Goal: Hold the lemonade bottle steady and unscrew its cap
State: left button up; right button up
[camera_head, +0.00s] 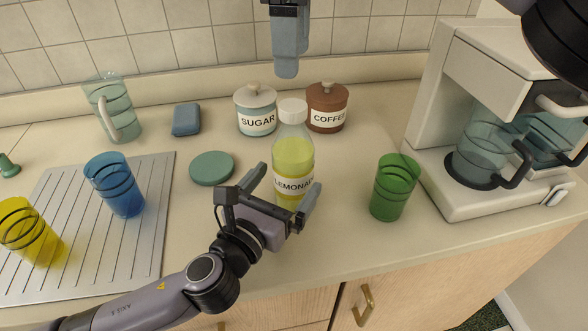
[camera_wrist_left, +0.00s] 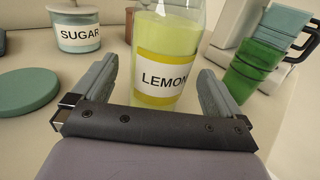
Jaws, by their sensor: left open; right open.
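The lemonade bottle (camera_head: 293,152) stands upright on the counter, with yellow liquid, a white label and a white cap (camera_head: 292,110) on top. My left gripper (camera_head: 283,190) is open at the bottle's lower half, with a finger on either side. In the left wrist view the bottle (camera_wrist_left: 165,55) stands between the open fingers of my left gripper (camera_wrist_left: 158,85), with gaps visible. My right gripper (camera_head: 287,68) is above and behind the cap in the head view, pointing down, apart from it. Its fingers overlap from this angle.
A sugar jar (camera_head: 256,108) and a coffee jar (camera_head: 327,107) stand behind the bottle. A green glass (camera_head: 394,187) and a coffee maker (camera_head: 470,125) are to the right. A green disc (camera_head: 212,168), blue glass (camera_head: 116,184) and drying mat (camera_head: 90,235) are left.

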aim_at(293, 173)
pick_arm(q)
jog(key=shift+x, duration=1.8)
jog(key=shift+c, duration=0.3)
